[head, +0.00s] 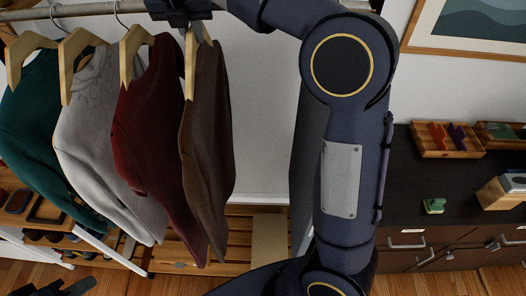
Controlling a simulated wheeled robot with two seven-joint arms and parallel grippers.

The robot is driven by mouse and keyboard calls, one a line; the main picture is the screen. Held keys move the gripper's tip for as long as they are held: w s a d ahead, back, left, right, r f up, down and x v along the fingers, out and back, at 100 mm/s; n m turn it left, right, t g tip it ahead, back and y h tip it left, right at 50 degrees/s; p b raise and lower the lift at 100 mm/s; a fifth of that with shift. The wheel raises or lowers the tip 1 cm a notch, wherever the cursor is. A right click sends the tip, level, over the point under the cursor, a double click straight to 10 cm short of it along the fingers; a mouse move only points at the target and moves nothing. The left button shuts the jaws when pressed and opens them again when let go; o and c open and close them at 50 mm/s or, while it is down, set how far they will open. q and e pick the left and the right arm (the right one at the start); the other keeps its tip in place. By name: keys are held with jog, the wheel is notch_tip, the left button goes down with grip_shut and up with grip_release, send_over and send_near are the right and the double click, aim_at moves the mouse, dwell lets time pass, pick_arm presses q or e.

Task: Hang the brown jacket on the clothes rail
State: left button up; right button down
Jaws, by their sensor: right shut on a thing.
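The brown jacket (209,125) hangs from a wooden hanger (190,66) at the right end of a row of clothes in the head view. My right gripper (188,22) is shut on the top of this hanger, close to the metal clothes rail (90,12). The gripper hides the hanger's hook and the rail there, so I cannot tell whether the hook sits on the rail. A dark part of my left gripper (72,287) shows at the bottom left edge, away from the clothes; its jaws are not clear.
A dark red garment (150,130), a grey one (98,125) and a green one (38,120) hang left of the jacket. A slatted wooden rack (178,246) is below. A dark dresser (410,195) with small items stands at right.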

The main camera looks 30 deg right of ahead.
jog(key=c, duration=1.4)
grip_release()
jog(key=shift+c, duration=0.2)
jog(key=shift+o, duration=0.4)
jog(key=shift+f, duration=0.2)
jog(key=p+v, duration=0.1)
jog(key=v, duration=0.7)
jog(key=shift+w+r, duration=0.1)
